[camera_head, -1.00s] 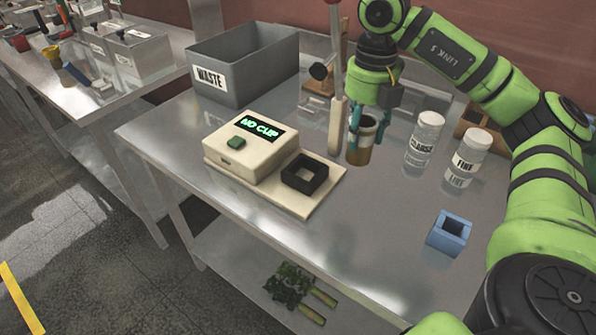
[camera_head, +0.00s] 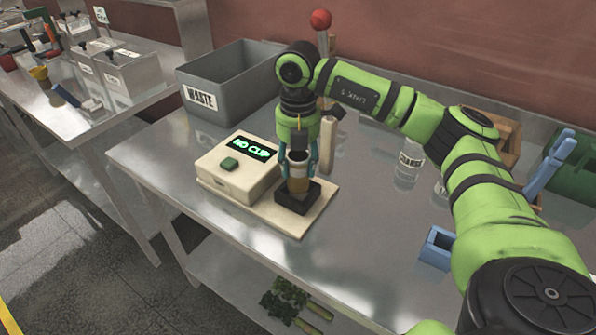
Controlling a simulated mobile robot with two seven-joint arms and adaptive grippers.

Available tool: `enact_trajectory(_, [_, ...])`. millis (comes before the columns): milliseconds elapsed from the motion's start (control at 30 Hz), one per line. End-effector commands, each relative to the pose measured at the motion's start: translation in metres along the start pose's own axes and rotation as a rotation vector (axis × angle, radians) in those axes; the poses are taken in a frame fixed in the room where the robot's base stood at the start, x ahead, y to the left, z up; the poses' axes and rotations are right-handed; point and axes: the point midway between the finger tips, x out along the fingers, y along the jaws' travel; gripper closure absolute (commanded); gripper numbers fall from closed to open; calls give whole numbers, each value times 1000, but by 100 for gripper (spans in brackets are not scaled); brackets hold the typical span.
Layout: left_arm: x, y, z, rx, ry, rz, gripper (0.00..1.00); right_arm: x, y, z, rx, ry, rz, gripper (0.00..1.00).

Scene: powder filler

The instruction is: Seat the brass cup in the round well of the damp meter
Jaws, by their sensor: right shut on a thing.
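The damp meter (camera_head: 218,178) is a cream box with a green button and a lit display reading "NO CUP". Its cream base plate (camera_head: 270,213) carries a black square block (camera_head: 294,203) with the well, whose opening is mostly hidden by the cup. My right gripper (camera_head: 299,173) points down over this block, its teal fingers shut on the brass cup (camera_head: 299,185). The cup is upright, with its lower end at the top of the block. I cannot tell whether it has entered the well. My left gripper is not in view.
A grey waste bin (camera_head: 205,115) stands behind the meter. A red-knobbed lever press (camera_head: 322,60) stands just behind my gripper. A clear jar (camera_head: 408,165) and a blue square holder (camera_head: 436,248) are to the right, partly behind my arm.

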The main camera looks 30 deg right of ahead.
Motion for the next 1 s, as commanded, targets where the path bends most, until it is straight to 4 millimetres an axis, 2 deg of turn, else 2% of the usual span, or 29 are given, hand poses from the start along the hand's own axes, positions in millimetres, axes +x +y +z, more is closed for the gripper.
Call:
enact_trajectory(300, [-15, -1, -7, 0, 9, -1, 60, 37, 0, 0, 1, 1, -2, 93])
enact_trajectory(700, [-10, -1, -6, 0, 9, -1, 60, 45, 0, 0, 0, 0, 0, 93])
enact_trajectory(733, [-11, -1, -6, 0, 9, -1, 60, 44, 0, 0, 0, 0, 0, 41])
enact_trajectory(767, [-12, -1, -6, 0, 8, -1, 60, 43, 0, 0, 0, 0, 0, 29])
enact_trajectory(1000, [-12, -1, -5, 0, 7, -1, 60, 43, 0, 0, 0, 0, -1, 29])
